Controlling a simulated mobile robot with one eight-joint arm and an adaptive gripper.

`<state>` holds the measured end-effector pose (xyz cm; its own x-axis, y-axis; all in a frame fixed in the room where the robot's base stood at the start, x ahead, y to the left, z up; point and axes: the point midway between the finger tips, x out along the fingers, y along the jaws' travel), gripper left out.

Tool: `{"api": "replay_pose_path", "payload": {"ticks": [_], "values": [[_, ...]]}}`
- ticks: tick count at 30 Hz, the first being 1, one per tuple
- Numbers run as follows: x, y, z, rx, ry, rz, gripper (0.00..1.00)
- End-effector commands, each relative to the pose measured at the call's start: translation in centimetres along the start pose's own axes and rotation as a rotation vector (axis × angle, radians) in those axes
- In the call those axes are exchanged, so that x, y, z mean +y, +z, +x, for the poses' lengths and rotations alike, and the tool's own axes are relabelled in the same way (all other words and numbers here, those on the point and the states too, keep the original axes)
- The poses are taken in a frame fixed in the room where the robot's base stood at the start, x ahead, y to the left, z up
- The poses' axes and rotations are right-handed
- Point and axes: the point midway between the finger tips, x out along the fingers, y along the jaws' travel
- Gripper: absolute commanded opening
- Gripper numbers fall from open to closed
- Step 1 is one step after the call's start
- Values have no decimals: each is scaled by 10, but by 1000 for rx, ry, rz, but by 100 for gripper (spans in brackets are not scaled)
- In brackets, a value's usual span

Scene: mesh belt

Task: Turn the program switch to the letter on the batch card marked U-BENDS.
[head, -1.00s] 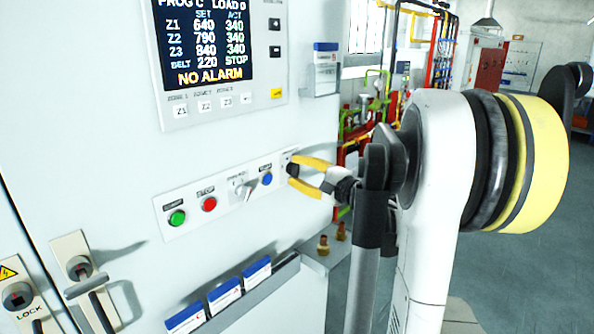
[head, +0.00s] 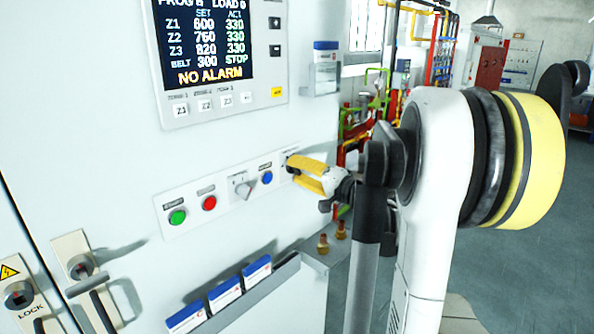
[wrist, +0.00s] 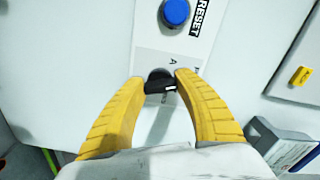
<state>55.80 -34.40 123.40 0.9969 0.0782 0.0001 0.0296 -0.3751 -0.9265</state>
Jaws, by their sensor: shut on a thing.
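The program switch is a dark knob (wrist: 160,86) with a white mark, on the control strip past the blue reset button. In the wrist view my gripper (wrist: 160,78) is shut on the knob, one yellow finger on each side. The mark sits at the knob's right side; a letter A stands above it, other lettering is partly hidden. In the head view my gripper (head: 291,166) reaches the strip's right end. The display (head: 205,45) shows PROG with a letter cut by the frame edge, probably B. Batch cards (head: 225,293) stand in a rack below; their writing is too small to read.
Green (head: 177,217) and red (head: 209,202) buttons, a grey selector (head: 242,186) and the blue button (head: 267,178) line the strip left of my gripper. A card holder (head: 322,75) hangs upper right. Lever handles (head: 85,285) protrude lower left.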

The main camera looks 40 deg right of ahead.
Motion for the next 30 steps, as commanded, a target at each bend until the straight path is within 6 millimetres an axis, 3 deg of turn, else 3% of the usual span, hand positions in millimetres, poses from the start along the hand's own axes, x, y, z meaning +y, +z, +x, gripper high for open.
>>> {"api": "replay_pose_path", "payload": {"ticks": [13,14,15,16,25,30], "values": [[-1,-1,0,1,-1,-7,8],[-1,-1,0,1,-1,-7,47],[-1,-1,0,1,-1,-7,59],[-1,-1,0,1,-1,-7,61],[0,0,-1,1,0,-7,61],[0,-1,-20,3,1,-7,61]]}}
